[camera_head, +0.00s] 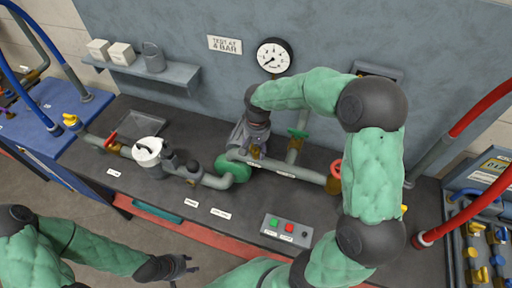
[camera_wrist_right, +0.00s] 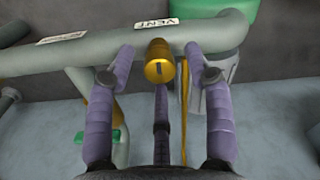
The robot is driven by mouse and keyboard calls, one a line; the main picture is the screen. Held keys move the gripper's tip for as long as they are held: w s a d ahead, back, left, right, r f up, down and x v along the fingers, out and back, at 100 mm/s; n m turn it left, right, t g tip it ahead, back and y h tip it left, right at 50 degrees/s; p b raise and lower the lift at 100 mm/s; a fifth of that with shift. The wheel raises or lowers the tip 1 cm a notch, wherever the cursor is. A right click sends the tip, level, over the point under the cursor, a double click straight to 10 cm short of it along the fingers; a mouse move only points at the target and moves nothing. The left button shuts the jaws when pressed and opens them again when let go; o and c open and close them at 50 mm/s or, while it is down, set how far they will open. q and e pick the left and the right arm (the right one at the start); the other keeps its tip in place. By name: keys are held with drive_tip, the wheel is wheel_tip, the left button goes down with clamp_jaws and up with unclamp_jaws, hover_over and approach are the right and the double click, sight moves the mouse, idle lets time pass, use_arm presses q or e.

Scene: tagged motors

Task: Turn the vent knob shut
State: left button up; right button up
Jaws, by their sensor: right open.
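The vent knob (camera_wrist_right: 158,66) is a small brass piece on the grey pipe, beside a white VENT label (camera_wrist_right: 156,24) in the right wrist view. My right gripper (camera_wrist_right: 159,52) is open, with one purple finger on each side of the knob and visible gaps between.
A green pump (camera_head: 232,168) and a green-handled valve (camera_head: 298,133) flank the right gripper. A red handwheel (camera_head: 336,168) is on the pipe further right. A button box (camera_head: 286,229) sits at the bench front. A gauge (camera_head: 274,56) is on the wall.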

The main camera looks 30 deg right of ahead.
sight(257, 149)
wheel_tip(257, 149, up, 12)
drive_tip(key=shift+d, duration=0.15)
idle(0.4)
idle(0.4)
